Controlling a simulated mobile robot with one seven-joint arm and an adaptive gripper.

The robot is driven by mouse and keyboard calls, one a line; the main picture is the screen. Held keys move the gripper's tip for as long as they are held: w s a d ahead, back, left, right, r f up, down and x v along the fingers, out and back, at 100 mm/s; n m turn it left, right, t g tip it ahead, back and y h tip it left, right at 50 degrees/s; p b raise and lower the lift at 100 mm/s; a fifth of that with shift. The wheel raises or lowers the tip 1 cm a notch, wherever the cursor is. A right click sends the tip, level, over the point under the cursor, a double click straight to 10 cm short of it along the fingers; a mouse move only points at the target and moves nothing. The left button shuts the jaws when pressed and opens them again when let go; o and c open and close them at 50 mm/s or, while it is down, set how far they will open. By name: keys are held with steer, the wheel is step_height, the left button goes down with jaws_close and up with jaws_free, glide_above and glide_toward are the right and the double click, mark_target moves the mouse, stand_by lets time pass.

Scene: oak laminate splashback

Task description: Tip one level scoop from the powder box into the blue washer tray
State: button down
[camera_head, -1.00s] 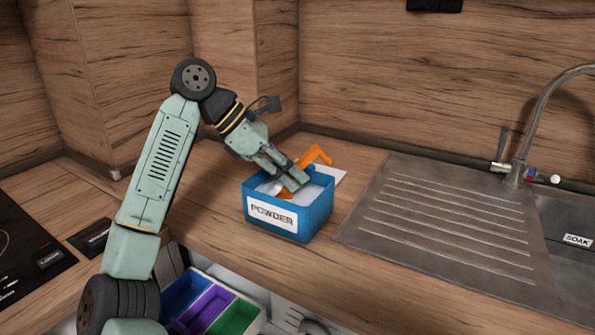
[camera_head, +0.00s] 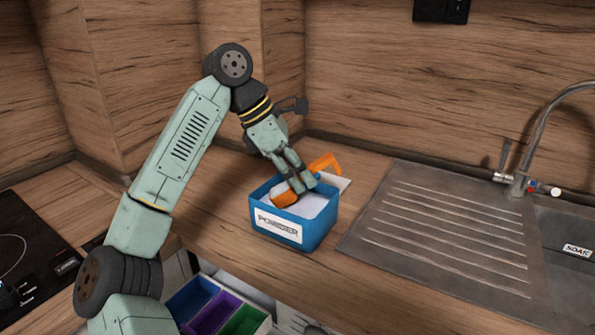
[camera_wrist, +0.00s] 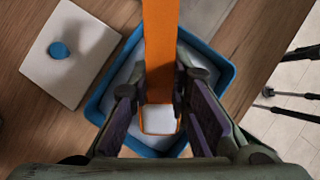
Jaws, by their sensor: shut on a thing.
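The blue powder box (camera_head: 288,233), labelled POWDER, stands on the wooden counter with white powder inside. My gripper (camera_head: 300,184) reaches down over it, shut on an orange scoop (camera_head: 284,199). The scoop's bowl end is inside the box, and its bent handle rises past the back rim. In the wrist view, the scoop (camera_wrist: 160,55) runs between my gripper's fingers (camera_wrist: 159,108), with white powder showing at its bowl end. The washer's blue tray (camera_head: 188,298) is in the open drawer below the counter, beside purple and green compartments; it looks empty.
A white lid with a blue knob (camera_wrist: 80,72) lies beside the box. A ribbed steel drainer (camera_head: 440,235) and the sink with its tap (camera_head: 522,170) are to the right. A black hob (camera_head: 35,250) is at left. The counter left of the box is clear.

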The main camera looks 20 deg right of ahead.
mark_target(312, 164)
steer(key=shift+s+d+r+t+y+p, duration=0.1)
steer(key=shift+d+r+t+y+p, duration=0.2)
steer(key=shift+r+y+p, duration=0.5)
steer(key=shift+s+d+r+t+y+p, duration=0.1)
steer(key=shift+d+r+t+y+p, duration=0.3)
steer(key=shift+p, duration=0.65)
steer(key=shift+f+y+p, duration=0.1)
steer(key=shift+y+p, duration=0.3)
steer(key=shift+s+d+y+p, duration=0.1)
steer(key=shift+d+y+p, duration=0.2)
steer(key=shift+y+p, duration=0.35)
steer(key=shift+d+r+t+y, duration=0.1)
steer(key=shift+r+t+y, duration=0.15)
steer(key=shift+y, duration=0.4)
steer(key=shift+f, duration=0.1)
